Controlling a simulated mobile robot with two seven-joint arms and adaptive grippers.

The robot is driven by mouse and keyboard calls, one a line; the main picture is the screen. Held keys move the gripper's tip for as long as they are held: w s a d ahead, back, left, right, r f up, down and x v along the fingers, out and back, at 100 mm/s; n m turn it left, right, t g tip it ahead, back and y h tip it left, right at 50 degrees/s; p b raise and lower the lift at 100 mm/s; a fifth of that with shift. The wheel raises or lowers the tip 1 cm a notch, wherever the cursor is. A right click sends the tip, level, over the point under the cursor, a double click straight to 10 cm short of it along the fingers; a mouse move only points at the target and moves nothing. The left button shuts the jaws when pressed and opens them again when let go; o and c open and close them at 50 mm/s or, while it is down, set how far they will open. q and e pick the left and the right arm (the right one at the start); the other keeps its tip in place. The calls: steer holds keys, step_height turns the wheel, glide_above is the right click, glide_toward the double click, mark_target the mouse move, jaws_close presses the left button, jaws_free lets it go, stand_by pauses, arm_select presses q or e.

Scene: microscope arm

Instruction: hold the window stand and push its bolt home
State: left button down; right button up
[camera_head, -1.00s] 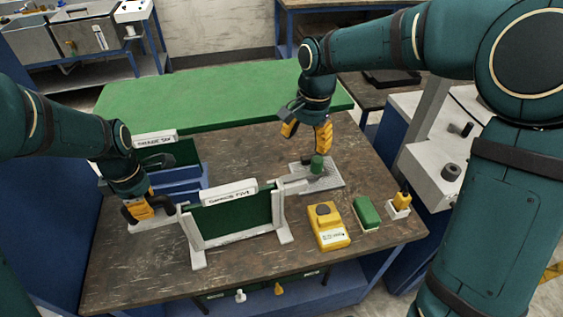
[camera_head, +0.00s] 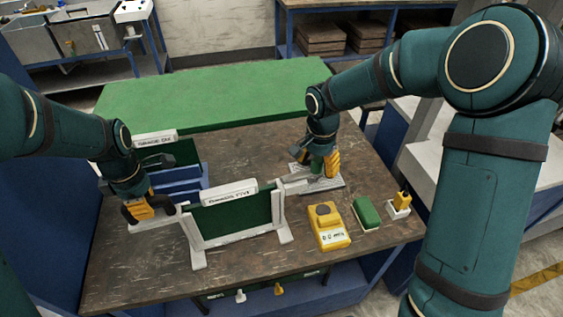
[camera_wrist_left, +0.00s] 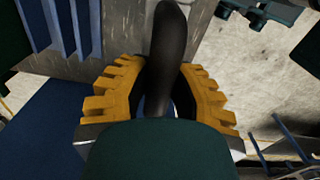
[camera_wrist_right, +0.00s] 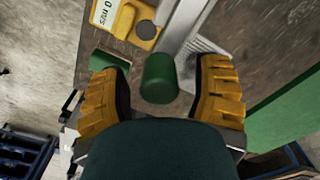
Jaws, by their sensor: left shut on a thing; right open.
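The window stand (camera_head: 283,222) is a pale grey frame around a dark green panel with a white label on top, standing on the near middle of the table. A black curved handle (camera_wrist_left: 166,50) rises at its left end, on a pale plate. My left gripper (camera_head: 143,210) is shut on this handle. At the stand's right end a grey bar (camera_head: 293,186) leads to a perforated plate (camera_head: 334,182) with the bolt's green knob (camera_wrist_right: 160,78). My right gripper (camera_wrist_right: 162,88) is open, with its fingers on either side of the knob, gaps showing.
A yellow device (camera_head: 328,235) with a display, a green block (camera_head: 366,213) and a small yellow item in a white holder (camera_head: 399,206) stand on the right. A blue rack (camera_head: 180,181) and a second labelled panel (camera_head: 160,148) stand behind the left handle. Bare tabletop lies behind the stand.

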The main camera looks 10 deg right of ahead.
mark_target(297, 175)
steer(key=shift+f, duration=0.3)
jaws_close()
steer(key=a, duration=0.5)
steer(key=shift+s+a, duration=0.25)
steer(key=shift+a, duration=0.05)
arm_select(q)
steer(key=shift+d, duration=0.15)
arm_select(e)
steer(key=shift+c, duration=1.2)
jaws_free()
steer(key=shift+o, duration=1.2)
steer(key=shift+d, duration=0.1)
